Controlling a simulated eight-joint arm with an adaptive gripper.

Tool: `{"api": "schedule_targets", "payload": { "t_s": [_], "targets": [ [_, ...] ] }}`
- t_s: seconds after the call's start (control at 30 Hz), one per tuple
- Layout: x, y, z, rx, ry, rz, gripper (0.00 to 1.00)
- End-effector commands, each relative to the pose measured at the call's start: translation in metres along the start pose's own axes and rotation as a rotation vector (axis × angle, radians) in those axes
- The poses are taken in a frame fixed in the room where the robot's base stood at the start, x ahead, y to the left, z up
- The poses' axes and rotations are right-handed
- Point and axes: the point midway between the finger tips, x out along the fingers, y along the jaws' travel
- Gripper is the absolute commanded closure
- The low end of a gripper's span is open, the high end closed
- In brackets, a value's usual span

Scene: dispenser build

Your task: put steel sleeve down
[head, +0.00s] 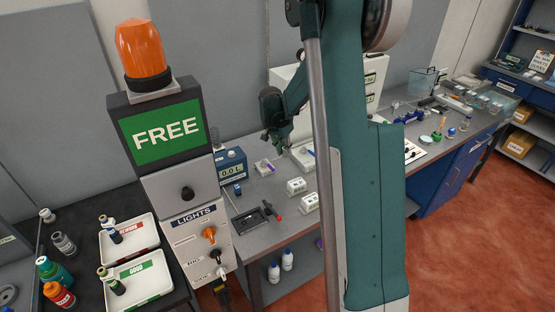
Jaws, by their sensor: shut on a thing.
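My gripper (274,143) is at the end of my dark teal arm, left of the picture's middle, above the back of the grey workbench (272,240). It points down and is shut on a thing. I take this to be the steel sleeve, but it is too small and dark at the fingertips to make out.
A blue box with a digital display (231,168) stands left of the gripper. Two white blocks (296,186) and a black tray (249,221) lie nearer the front. A tall console with a green FREE sign (162,133) stands at left. My arm hides the bench's middle.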

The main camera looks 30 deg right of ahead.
Motion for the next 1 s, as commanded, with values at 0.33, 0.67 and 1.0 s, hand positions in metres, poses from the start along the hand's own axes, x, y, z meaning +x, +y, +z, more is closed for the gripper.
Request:
{"api": "schedule_targets", "payload": {
  "t_s": [0.33,0.67,1.0],
  "targets": [
    [0.009,-0.067,-0.034,-0.037,0.0,-0.011,0.98],
    [0.013,-0.096,-0.047,-0.054,0.0,-0.016,0.98],
    [0.013,-0.097,-0.048,-0.055,0.0,-0.016,0.98]
  ]
}}
